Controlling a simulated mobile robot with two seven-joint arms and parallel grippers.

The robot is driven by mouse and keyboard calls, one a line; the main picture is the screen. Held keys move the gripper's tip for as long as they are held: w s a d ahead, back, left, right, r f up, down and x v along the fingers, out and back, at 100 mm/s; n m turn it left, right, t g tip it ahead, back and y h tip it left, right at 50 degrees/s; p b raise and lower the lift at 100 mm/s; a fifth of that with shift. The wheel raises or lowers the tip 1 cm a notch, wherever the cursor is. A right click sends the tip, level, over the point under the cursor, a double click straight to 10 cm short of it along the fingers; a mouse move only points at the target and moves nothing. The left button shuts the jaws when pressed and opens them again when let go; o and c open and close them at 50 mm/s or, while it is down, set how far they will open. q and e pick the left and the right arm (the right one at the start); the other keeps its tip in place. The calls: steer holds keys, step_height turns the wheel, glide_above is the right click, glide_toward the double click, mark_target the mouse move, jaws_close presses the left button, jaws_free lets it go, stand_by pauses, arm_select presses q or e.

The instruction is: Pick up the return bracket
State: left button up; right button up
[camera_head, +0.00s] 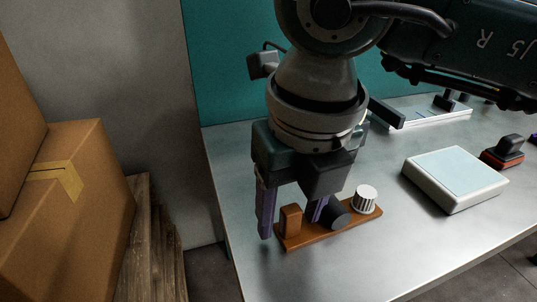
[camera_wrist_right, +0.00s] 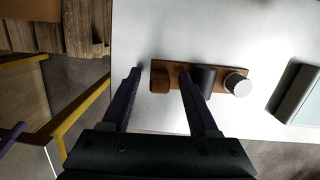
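The return bracket (camera_head: 338,229) is an orange-brown plate lying on the metal table. It carries an upright brown block at its left end, a dark cylinder and a white ribbed knob at its right end. My right gripper (camera_head: 291,217) is open and points down over the left end. One finger is left of the block, the other between the block and the dark cylinder. The right wrist view also shows the bracket (camera_wrist_right: 220,75) and the block between my right fingertips (camera_wrist_right: 160,74). I cannot tell whether the fingers touch it.
The metal table (camera_head: 370,272) is bare in front of the bracket. A pale-topped box (camera_head: 455,178) lies to the right, with a dark and orange object (camera_head: 504,152) beyond it. Cardboard boxes (camera_head: 70,215) stand on wood left of the table. A teal panel (camera_head: 225,65) stands behind.

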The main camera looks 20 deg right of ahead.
jaws_close()
stand_by(0.6)
